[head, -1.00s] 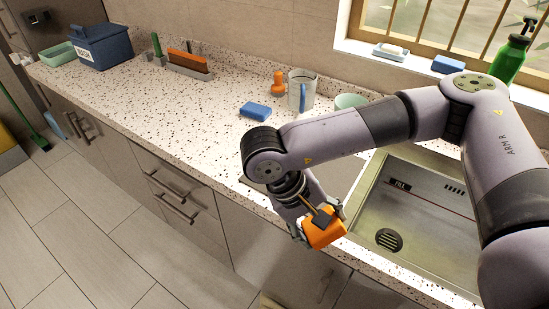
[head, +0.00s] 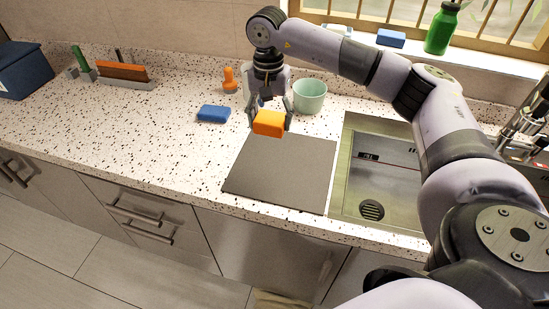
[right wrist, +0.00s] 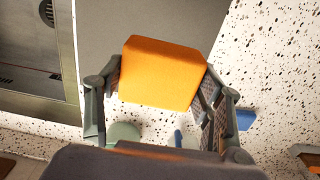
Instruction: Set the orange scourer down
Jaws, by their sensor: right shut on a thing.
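The orange scourer (head: 269,123) is a block held between the fingers of my right gripper (head: 270,112). In the head view it appears over the back edge of the grey mat. In the right wrist view the scourer (right wrist: 160,73) sits between both fingers (right wrist: 160,95), with the grey mat (right wrist: 140,20) and speckled counter beyond it. My right gripper is shut on it and points down. I cannot tell for certain how high it is above the surface. My left gripper is not in view.
The grey mat (head: 280,180) lies bare left of the sink (head: 390,185). A blue sponge (head: 213,113), a mint bowl (head: 310,95) and an orange bottle-shaped item (head: 229,80) stand nearby. A rack (head: 125,80) is further left. Open speckled counter (head: 150,130) lies between.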

